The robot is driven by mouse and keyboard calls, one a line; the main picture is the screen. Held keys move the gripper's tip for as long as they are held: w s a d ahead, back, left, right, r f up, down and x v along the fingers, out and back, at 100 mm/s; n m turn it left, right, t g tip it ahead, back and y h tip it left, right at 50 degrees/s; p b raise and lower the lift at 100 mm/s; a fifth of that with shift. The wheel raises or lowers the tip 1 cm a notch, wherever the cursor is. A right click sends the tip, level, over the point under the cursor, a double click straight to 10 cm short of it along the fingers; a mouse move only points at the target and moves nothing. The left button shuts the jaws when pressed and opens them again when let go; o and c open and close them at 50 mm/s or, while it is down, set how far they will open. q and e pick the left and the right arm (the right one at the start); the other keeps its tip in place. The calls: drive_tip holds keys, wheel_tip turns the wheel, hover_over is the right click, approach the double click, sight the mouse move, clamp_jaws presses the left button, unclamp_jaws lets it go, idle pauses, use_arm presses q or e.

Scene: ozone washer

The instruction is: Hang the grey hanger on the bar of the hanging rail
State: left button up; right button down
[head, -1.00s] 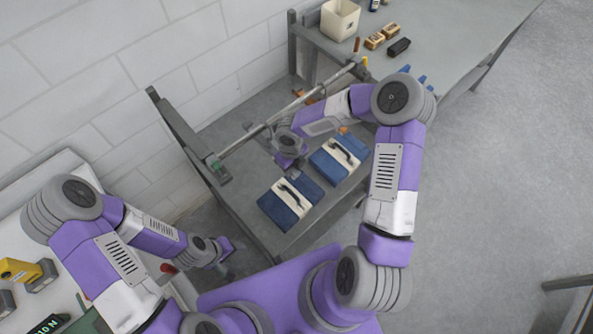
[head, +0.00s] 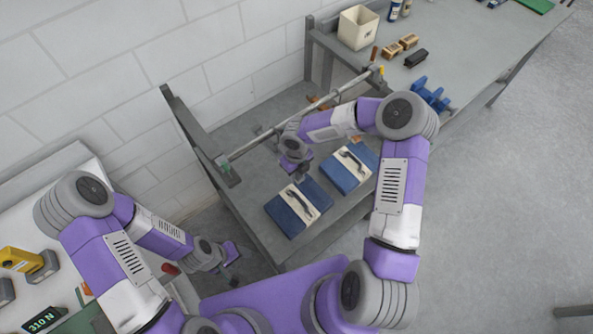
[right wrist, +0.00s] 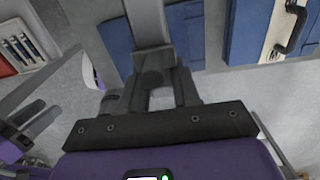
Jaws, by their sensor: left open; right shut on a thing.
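The hanging rail's metal bar (head: 352,84) runs diagonally from a near left post to a far right end beside the table. My right gripper (head: 297,172) is close to the bar's middle, on its lower right side in the head view. It is shut on the grey hanger (right wrist: 148,22), seen in the right wrist view as a straight grey piece reaching up from between the fingers (right wrist: 152,92). The rest of the hanger is hidden or too small to tell, and I cannot see it touching the bar. My left gripper (head: 232,256) is open and empty, low at the left.
Two blue cases with cream tops (head: 298,206) lie on the shelf below the rail. A grey table (head: 455,60) at upper right carries a cream bin (head: 358,27), brushes and blue parts. A white bench (head: 28,210) is at left. Open floor lies at right.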

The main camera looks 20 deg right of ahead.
drive_tip(key=c, duration=0.7)
unclamp_jaws()
drive_tip(key=shift+c, duration=0.2)
wheel_tip(320, 180, up, 8)
drive_tip(key=shift+f+p, duration=0.2)
drive_tip(key=shift+p, duration=0.2)
